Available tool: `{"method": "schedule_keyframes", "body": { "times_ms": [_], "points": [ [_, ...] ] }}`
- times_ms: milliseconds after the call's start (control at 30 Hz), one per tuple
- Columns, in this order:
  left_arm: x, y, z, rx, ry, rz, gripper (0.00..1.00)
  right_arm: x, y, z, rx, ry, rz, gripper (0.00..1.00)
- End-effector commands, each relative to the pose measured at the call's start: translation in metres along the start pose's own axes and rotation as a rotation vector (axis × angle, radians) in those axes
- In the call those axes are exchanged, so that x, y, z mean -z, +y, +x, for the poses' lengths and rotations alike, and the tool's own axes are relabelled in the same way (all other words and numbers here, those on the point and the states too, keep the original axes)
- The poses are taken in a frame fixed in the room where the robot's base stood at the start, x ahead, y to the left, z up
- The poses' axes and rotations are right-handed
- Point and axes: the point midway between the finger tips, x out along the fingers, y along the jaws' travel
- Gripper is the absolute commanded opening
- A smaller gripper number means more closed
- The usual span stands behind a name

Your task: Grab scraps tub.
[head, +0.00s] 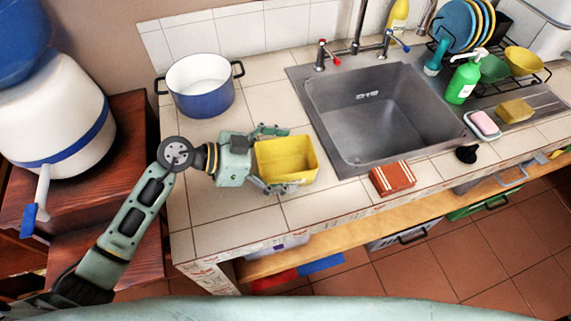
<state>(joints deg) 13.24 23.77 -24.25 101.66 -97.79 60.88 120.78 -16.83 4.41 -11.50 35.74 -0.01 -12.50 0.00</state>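The scraps tub appears to be the yellow open tub (287,161) on the tiled counter, left of the sink. It looks empty. My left gripper (272,160) reaches it from the left, with one finger beyond its far side and one along its near side. The tub sits between the fingers. I cannot tell whether both fingers press on it, or whether its base rests on the counter. My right gripper is not in view.
A blue and white pot (201,88) stands behind my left gripper. The metal sink (368,110) is to the right. A red striped box (392,179) lies near the counter's front edge. Bare tiles (235,225) lie in front of the gripper.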

Motion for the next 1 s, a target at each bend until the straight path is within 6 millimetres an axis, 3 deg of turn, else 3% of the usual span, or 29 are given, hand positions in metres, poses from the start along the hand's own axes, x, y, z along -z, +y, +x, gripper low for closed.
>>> {"method": "schedule_keyframes", "body": {
  "times_ms": [433,767,1000],
  "points": [
    [0.0,0.0,0.0,0.0,0.0,0.0,0.52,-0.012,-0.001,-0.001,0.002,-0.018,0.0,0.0],
    [0.004,0.0,-0.002,0.0,0.001,0.001,0.51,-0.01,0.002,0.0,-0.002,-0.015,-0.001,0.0],
    [0.032,-0.001,-0.013,0.001,0.001,0.007,0.51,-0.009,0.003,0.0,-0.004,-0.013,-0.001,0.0]
  ]
}}
